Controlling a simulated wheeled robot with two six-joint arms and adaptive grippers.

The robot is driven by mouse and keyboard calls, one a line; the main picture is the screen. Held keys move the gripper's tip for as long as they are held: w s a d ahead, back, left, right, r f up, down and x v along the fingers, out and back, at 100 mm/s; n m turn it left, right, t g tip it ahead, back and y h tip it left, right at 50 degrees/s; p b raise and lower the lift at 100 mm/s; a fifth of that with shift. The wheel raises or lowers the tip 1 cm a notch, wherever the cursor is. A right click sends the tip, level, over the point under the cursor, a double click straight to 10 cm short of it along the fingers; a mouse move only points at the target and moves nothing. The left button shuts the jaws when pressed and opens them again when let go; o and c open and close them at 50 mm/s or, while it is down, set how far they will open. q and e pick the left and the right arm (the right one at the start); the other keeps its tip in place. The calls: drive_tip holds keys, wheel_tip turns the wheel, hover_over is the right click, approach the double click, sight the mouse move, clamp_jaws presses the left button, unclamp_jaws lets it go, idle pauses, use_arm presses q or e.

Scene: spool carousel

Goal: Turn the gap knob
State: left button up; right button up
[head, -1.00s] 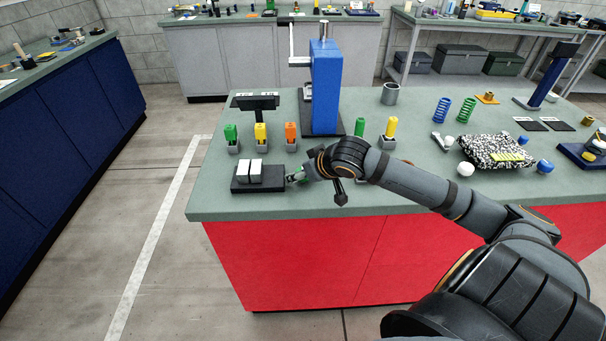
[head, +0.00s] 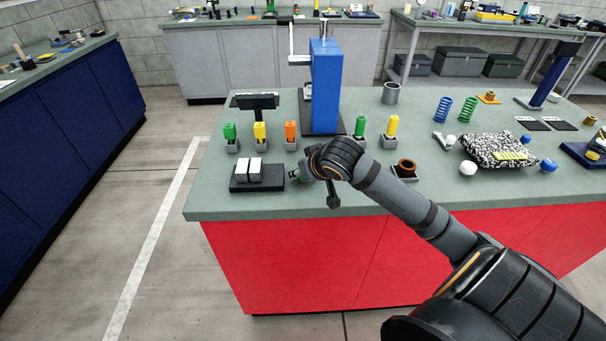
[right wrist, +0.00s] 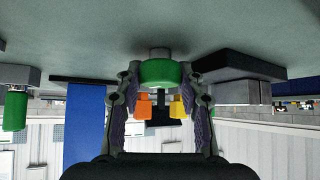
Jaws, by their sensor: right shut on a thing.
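A short green knob (right wrist: 158,73) with a grey hub behind it sits between the fingers of my right gripper (right wrist: 159,88) in the right wrist view. It looks like the gap knob. In the head view my right gripper (head: 299,174) is shut on it, low over the bench, just right of a black block (head: 240,187) carrying two white blocks (head: 249,170). The gripper and wrist hide most of the knob there. The black block also shows right of the knob in the right wrist view (right wrist: 238,66). My left gripper is in neither view.
Green (head: 230,131), yellow (head: 260,131) and orange (head: 291,131) pegs stand in grey holders behind the black block. A blue press column (head: 325,88) rises behind my right wrist. The bench's left front corner is clear.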

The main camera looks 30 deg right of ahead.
drive_tip(key=shift+a+m+h, duration=0.15)
drive_tip(key=shift+m+h, duration=0.15)
drive_tip(key=shift+m, duration=0.2)
drive_tip(key=shift+r+m+h+p, duration=0.1)
drive_tip(key=shift+m+h+p, duration=0.25)
drive_tip(key=shift+m+h, duration=0.4)
drive_tip(key=m+g+h+p, duration=0.1)
drive_tip(key=m+h+p, duration=0.1)
drive_tip(key=m+p, duration=0.1)
drive_tip(key=shift+g, duration=0.4)
drive_tip(key=shift+m+g+h+p, duration=0.3)
drive_tip(key=shift+m+h+p, duration=0.2)
drive_tip(key=shift+m, duration=0.25)
drive_tip(key=o, duration=1.2)
